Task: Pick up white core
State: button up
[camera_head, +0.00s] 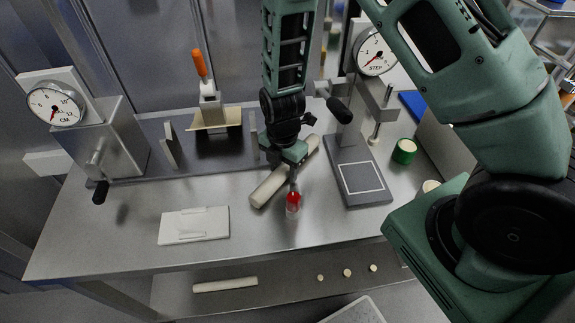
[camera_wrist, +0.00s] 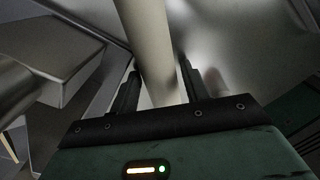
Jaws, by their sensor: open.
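A long cream-white cylinder (camera_head: 270,187), the thing that best fits the white core, lies diagonally on the steel table. In the wrist view the pale cylinder (camera_wrist: 148,35) runs from the top edge down between my two fingers. My gripper (camera_head: 293,180) points down over the table at this cylinder. In the wrist view my gripper (camera_wrist: 160,70) is open, with one dark finger on each side of the cylinder. I cannot tell whether either finger touches it. My wrist hides part of the cylinder in the head view.
A small red-topped item (camera_head: 293,203) stands just in front of my gripper. A dial press with a grey plate (camera_head: 358,170) is close on the right, beside a green roll (camera_head: 404,151). A white board (camera_head: 194,225) lies left. Another pale cylinder (camera_head: 225,285) lies on the lower shelf.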

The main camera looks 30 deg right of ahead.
jog(key=c, duration=0.9)
jog(key=shift+c, duration=0.4)
jog(key=shift+r, duration=0.1)
